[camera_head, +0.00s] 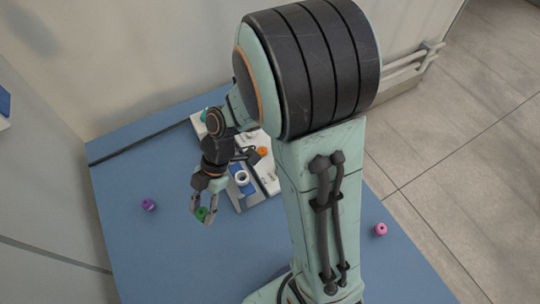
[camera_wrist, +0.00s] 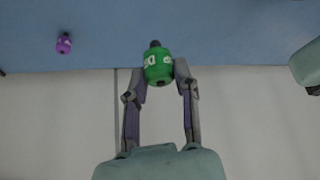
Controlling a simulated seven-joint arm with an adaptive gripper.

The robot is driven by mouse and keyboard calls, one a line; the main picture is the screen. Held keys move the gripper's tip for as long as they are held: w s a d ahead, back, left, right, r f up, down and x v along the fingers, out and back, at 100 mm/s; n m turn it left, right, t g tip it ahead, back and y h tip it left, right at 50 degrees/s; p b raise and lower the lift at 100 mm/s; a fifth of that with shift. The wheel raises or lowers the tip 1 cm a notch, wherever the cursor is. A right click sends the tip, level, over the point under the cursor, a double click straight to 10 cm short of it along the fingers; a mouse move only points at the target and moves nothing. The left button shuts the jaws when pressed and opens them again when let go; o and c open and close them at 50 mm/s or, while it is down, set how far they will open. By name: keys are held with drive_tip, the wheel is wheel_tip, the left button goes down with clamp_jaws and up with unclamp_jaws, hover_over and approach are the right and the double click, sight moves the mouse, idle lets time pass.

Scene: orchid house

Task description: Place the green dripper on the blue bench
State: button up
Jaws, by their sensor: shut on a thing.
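The green dripper (camera_head: 201,213) is held between the fingertips of my gripper (camera_head: 204,208) in the head view. In the wrist view the green dripper (camera_wrist: 158,67) has white marks and a dark tip, and my gripper's fingers (camera_wrist: 159,72) close on it from both sides. The blue bench (camera_head: 170,255) lies beneath and around it. The wrist view also shows the bench (camera_wrist: 225,35). I cannot tell whether the dripper touches the bench or is just above it.
A purple dripper (camera_head: 148,204) stands on the bench to the left. A pink one (camera_head: 380,229) is at the right. A pale rack (camera_head: 270,183) with white, orange (camera_head: 262,151) and teal (camera_head: 204,115) pieces lies behind my gripper. The front left bench is clear.

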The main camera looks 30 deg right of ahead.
drive_tip(key=w+a+f, duration=0.1)
drive_tip(key=w+f, duration=0.2)
drive_tip(key=w, duration=0.1)
drive_tip(key=w+a+f, duration=0.2)
drive_tip(key=w+f, duration=0.1)
drive_tip(key=w, duration=0.1)
drive_tip(key=w+a+f, duration=0.2)
drive_tip(key=w+f, duration=0.1)
drive_tip(key=w, duration=0.1)
drive_tip(key=shift+w, duration=0.1)
drive_tip(key=shift+w+a+f, duration=0.15)
drive_tip(key=shift+w+f, duration=0.05)
drive_tip(key=shift+f, duration=0.1)
drive_tip(key=shift+w+f, duration=0.2)
drive_tip(key=shift+f, duration=1.55)
drive_tip(key=shift+f, duration=0.15)
drive_tip(key=o, duration=0.8)
drive_tip(key=shift+o, duration=0.2)
